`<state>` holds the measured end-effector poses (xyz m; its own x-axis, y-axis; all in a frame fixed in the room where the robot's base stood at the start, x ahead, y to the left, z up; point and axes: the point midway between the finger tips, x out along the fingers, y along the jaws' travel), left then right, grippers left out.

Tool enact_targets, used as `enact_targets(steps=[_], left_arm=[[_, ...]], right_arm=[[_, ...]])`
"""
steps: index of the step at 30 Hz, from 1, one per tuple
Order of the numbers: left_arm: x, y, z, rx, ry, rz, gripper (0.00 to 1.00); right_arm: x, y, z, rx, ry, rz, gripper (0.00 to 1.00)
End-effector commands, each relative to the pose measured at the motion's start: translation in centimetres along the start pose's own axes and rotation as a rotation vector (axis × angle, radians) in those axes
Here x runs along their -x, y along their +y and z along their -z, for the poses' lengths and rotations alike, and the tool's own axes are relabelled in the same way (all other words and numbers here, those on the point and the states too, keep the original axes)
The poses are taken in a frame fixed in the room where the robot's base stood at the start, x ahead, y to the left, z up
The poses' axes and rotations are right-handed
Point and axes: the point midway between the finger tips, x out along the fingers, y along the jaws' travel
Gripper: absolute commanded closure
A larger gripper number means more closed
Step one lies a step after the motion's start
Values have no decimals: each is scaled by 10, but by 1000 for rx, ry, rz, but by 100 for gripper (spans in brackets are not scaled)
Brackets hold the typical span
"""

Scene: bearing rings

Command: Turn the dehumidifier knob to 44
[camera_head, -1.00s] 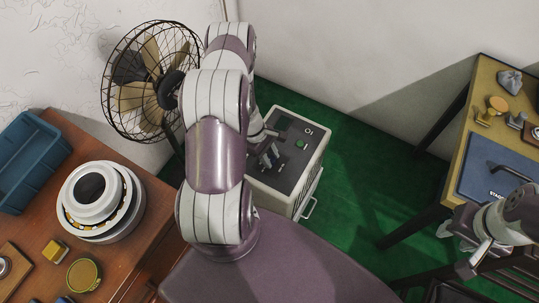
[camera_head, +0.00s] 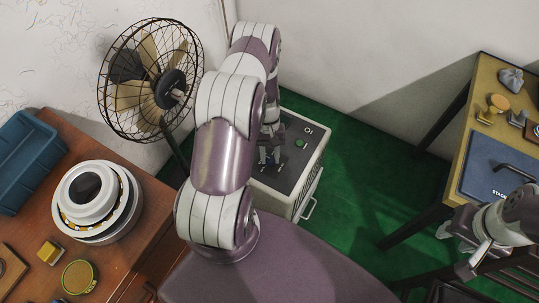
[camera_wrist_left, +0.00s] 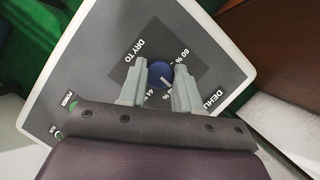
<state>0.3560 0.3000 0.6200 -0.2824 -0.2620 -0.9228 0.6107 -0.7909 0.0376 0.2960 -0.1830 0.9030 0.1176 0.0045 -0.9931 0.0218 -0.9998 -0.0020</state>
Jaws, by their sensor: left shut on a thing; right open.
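The dehumidifier (camera_head: 312,172) is a white cabinet with a dark grey top panel, standing on the green floor. Its round blue knob (camera_wrist_left: 160,75) sits on a darker square of the panel in the left wrist view, with "DRY TO", "60 %" and "44 %" printed around it. A pale mark on the knob points to the lower right; I cannot read which number it meets. My left gripper (camera_wrist_left: 159,78) is shut on the knob, one finger on each side. In the head view, my left gripper (camera_head: 268,162) hides the knob. My right gripper (camera_head: 457,256) is open and empty at the right.
A caged fan (camera_head: 150,80) stands left of my left arm. A brown table (camera_head: 130,255) holds a white bearing stack (camera_head: 95,200) and a blue bin (camera_head: 28,165). A yellow-topped table (camera_head: 465,150) is at the right. Green floor is clear beside the dehumidifier.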

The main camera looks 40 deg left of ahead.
Motion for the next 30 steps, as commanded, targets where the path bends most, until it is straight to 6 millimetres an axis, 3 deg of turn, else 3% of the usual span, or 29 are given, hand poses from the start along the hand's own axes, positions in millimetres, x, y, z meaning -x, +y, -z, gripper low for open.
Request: enact_targets(steps=[30], left_arm=[[1,6,-1,-879,-32,364,98]], right_arm=[[-2,0,0,0,0,0,57]])
